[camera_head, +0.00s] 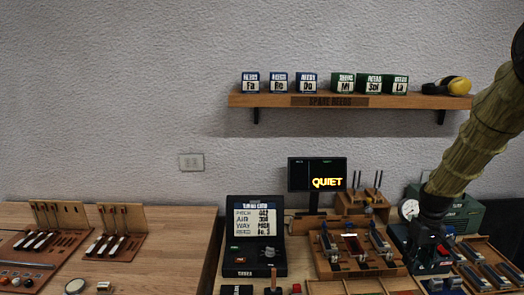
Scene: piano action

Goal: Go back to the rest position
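My arm (478,132) comes in from the upper right and reaches down to the right side of the workbench. My gripper (428,238) is the dark shape at its end, over the right part of the bench among dark red and blue parts. Its fingers blend with the dark things behind, so I cannot tell whether they are open or hold anything.
A wall shelf (350,101) carries several labelled boxes. A small screen (317,174) reads "QUIET". An open black case (254,240) stands left of a wooden rack (352,262). A green box (462,212) is behind my gripper. The left table (180,250) has bare room.

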